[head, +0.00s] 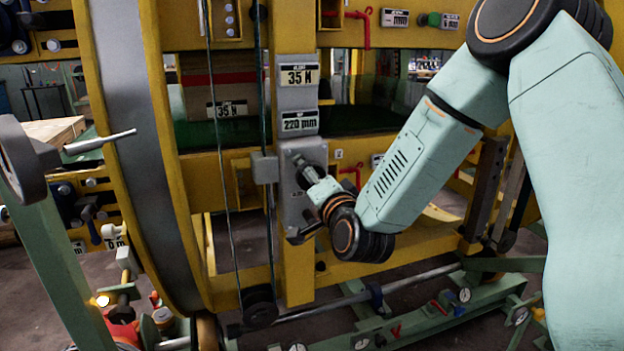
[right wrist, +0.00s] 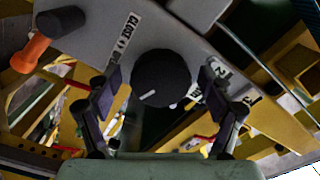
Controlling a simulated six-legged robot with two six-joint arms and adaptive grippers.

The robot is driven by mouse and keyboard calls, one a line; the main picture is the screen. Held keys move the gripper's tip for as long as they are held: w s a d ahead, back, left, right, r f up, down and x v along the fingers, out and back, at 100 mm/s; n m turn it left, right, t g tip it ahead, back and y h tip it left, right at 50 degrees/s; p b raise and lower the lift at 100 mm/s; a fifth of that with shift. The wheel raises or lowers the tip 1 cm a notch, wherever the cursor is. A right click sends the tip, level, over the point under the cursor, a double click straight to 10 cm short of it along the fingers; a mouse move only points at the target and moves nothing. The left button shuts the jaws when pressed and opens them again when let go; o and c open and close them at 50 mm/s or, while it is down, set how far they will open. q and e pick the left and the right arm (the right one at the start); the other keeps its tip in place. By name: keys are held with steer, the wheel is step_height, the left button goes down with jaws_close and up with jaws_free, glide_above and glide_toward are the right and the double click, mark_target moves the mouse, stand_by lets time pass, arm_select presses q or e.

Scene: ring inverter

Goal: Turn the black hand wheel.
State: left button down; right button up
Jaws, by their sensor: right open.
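In the right wrist view the black hand wheel (right wrist: 161,78) is a round dark knob with a short white mark on its lower edge. It sits on a grey panel beside a label whose first word looks like CLOSE. My right gripper (right wrist: 161,92) is open, with one dark finger on each side of the knob. I cannot tell whether the fingers touch it. In the head view my right gripper (head: 306,174) is at the grey panel on the yellow upright. There the knob is hard to tell from the dark fingers. My left gripper is not in view.
A black and orange handle (right wrist: 45,38) is on the same panel, upper left in the wrist view. Cables run down left of the upright. A grey wheel (head: 20,160) stands at the far left.

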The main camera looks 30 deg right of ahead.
steer(key=shift+s, duration=0.1)
steer(key=v, duration=0.7)
steer(key=shift+s, duration=0.15)
steer(key=x, duration=0.7)
steer(key=shift+w, duration=0.25)
steer(key=shift+s, duration=0.1)
stand_by(0.3)
